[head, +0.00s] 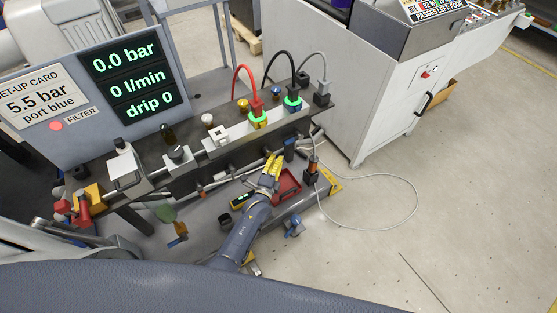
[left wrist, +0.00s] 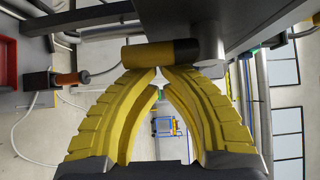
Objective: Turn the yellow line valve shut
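The yellow line valve shows in the left wrist view as a yellow handle (left wrist: 146,54) with a black end, lying crosswise beside a grey round body (left wrist: 208,42). My left gripper (left wrist: 160,70) has its yellow fingers drawn together, tips almost meeting just below the handle; the handle does not lie between them. Whether the tips touch it cannot be told. In the head view my left gripper (head: 271,168) is under the front of the rack, and its yellow fingers blend with the handle there. My right gripper is not in view.
A display (head: 126,78) reads 0.0 bar, 0 l/min, drip 0. A red tray (head: 288,185) lies right of my left gripper. An orange-and-black tool (head: 312,168) with a pale cable stands farther right. Red, black and grey hoses (head: 243,70) rise above the rack. Open floor lies to the right.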

